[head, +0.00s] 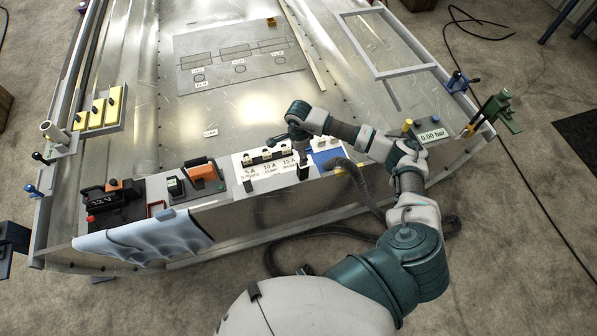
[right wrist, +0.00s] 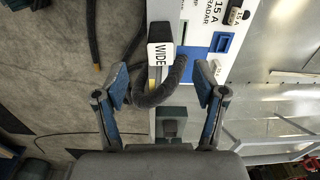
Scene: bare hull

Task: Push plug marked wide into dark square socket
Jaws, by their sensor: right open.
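In the right wrist view, the plug marked WIDE (right wrist: 162,45), with a white label face and dark end, is beside the near edge of the blue panel (right wrist: 199,62). A dark, roughly square opening (right wrist: 222,42) in that panel looks like the socket. The plug is apart from this opening. My right gripper (head: 290,144) is above the panel area in the head view. In the right wrist view its blue-padded fingers (right wrist: 162,80) are spread, and the plug appears beyond and between them. No grip contact shows. My left gripper is not in view.
A thick grey hose (right wrist: 178,88) loops across the space between the fingers. The fuse strip (head: 262,175) is left of the blue panel (head: 325,158). A gauge reading 0.00 bar (head: 432,135) stands to the right. The metal floor beyond is mostly clear.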

